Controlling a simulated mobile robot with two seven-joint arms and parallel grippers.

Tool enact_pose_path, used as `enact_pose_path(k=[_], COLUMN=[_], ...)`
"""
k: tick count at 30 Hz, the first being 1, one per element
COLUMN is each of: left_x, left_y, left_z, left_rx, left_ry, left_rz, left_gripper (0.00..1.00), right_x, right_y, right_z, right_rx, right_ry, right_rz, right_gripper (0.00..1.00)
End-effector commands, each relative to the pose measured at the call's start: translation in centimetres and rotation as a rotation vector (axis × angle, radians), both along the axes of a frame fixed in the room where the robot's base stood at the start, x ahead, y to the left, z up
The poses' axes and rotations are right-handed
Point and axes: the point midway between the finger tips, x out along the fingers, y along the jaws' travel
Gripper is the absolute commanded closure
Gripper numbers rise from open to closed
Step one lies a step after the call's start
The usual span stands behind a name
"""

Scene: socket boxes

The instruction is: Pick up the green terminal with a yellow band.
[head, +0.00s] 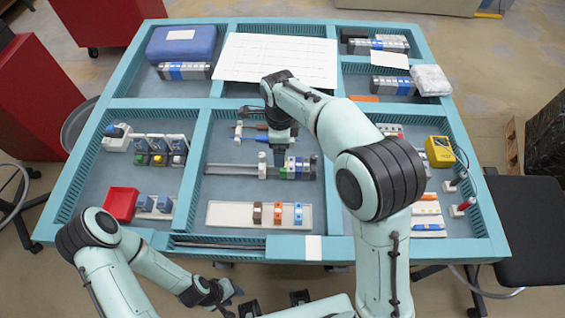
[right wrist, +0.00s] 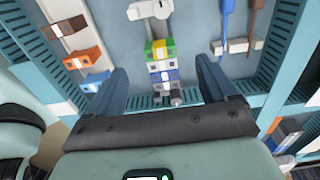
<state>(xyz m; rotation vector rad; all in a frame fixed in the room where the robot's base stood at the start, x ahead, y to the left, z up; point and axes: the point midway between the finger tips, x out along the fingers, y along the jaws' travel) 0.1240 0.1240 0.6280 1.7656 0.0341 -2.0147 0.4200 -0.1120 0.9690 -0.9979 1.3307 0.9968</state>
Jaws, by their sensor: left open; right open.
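The green terminal with a yellow band (right wrist: 158,48) sits at the end of a short row of grey and blue terminals on a rail in the right wrist view. In the head view the green terminal (head: 283,173) shows small at the left end of that row, in the middle compartment. My right gripper (right wrist: 160,72) is open and points down at the row, its fingers apart on both sides, with nothing seen between them in grip. In the head view my right gripper (head: 283,146) is just behind the row. My left gripper (head: 228,293) is open and empty, in front of the table.
A white end block (head: 262,160) stands on the rail (head: 232,171) left of the terminals. A white strip (head: 228,213) with brown, orange and blue terminals lies nearer. Screwdrivers (head: 258,138) lie behind the rail. Teal dividers (head: 193,172) bound the compartment.

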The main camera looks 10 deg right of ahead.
Motion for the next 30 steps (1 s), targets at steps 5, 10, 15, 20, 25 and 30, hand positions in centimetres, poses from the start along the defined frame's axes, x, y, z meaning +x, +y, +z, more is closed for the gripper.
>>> enact_pose_path(k=[5, 10, 15, 20, 25, 30], left_x=[-0.4, -0.4, -0.5, -0.6, -0.6, -0.6], left_y=[0.0, 0.0, 0.0, 0.0, 0.0, 0.0], left_z=[-0.5, -0.6, -0.8, -0.9, -0.9, -0.9], left_rx=[0.0, 0.0, 0.0, 0.0, 0.0, 0.0], left_ry=[0.004, 0.004, 0.006, 0.006, 0.007, 0.006], left_rz=[0.0, 0.0, 0.0, 0.0, 0.0, 0.0], left_gripper=[0.57, 0.57, 0.57, 0.57, 0.57, 0.57], right_x=[-0.1, 0.0, -0.3, -0.4, -0.3, -0.3], right_y=[0.0, 0.0, -0.3, -0.4, -0.4, -0.4], right_z=[-3.3, -4.4, -6.4, -8.7, -9.5, -9.4], right_rx=[0.0, 0.0, 0.0, 0.0, 0.0, 0.001], right_ry=[0.002, 0.001, 0.004, 0.002, -0.001, -0.001], right_rz=[0.0, 0.001, 0.001, 0.001, 0.0, 0.0], right_gripper=[0.15, 0.15, 0.15, 0.15, 0.15, 0.18])
